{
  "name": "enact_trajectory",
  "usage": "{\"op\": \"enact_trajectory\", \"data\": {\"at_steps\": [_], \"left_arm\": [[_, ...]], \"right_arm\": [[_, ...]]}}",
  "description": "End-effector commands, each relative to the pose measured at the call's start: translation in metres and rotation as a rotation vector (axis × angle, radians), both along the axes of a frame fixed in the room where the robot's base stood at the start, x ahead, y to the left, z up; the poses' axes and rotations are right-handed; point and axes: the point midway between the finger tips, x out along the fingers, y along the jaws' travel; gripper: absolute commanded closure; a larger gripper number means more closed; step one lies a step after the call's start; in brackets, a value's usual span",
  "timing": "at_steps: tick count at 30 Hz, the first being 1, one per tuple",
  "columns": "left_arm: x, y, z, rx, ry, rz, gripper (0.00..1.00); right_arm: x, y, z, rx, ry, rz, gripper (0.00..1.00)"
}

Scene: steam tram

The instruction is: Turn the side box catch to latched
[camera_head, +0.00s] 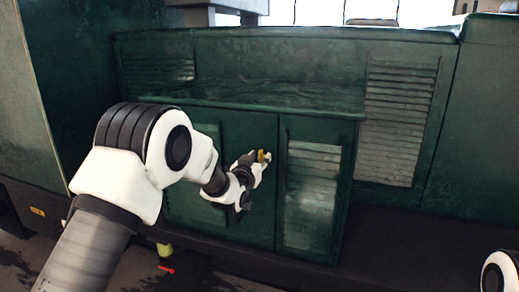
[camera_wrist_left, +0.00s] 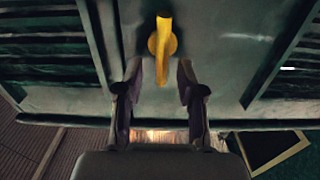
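The side box (camera_head: 262,125) is a dark green metal cabinet with two louvred doors, both closed. Its catch (camera_wrist_left: 162,45) is a small yellow handle on a round boss, standing along the picture's vertical in the left wrist view. In the head view the catch (camera_head: 261,156) shows as a small yellow spot near the seam between the doors. My left gripper (camera_wrist_left: 159,74) is open, with one finger on each side of the catch's lower end and a visible gap at both sides. In the head view my left gripper (camera_head: 259,165) is at the catch. My right gripper is not in view.
The box has a flat green top ledge (camera_head: 250,97). Louvred green panels (camera_head: 397,120) stand behind it at the right. A dark ledge (camera_head: 400,245) runs below. A yellow-green object (camera_head: 165,250) and a small red one (camera_head: 166,268) are low at the left.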

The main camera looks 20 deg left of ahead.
Motion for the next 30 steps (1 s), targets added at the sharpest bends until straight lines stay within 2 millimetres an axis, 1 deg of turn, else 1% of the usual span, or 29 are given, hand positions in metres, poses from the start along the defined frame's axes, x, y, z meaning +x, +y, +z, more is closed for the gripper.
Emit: {"op": "enact_trajectory", "data": {"at_steps": [1,4,11,14,15,24,30], "left_arm": [[0.007,0.000,0.003,0.000,-0.001,0.000,0.61],[0.015,0.000,0.001,0.000,0.001,0.000,0.61],[0.016,0.000,-0.001,-0.001,0.001,0.001,0.61],[0.016,0.000,-0.001,0.000,0.001,0.000,0.93],[0.016,0.000,-0.001,-0.001,0.001,0.001,1.00],[0.016,0.000,-0.001,-0.006,0.001,0.000,1.00],[0.016,0.001,-0.003,-0.050,0.001,0.001,1.00]], "right_arm": [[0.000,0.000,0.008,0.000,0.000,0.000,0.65],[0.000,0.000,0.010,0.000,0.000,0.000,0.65],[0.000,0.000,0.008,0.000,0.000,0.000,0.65],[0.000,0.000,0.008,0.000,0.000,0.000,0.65],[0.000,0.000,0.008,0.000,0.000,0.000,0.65],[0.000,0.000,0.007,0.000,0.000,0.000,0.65],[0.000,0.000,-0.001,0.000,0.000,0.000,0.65]]}}
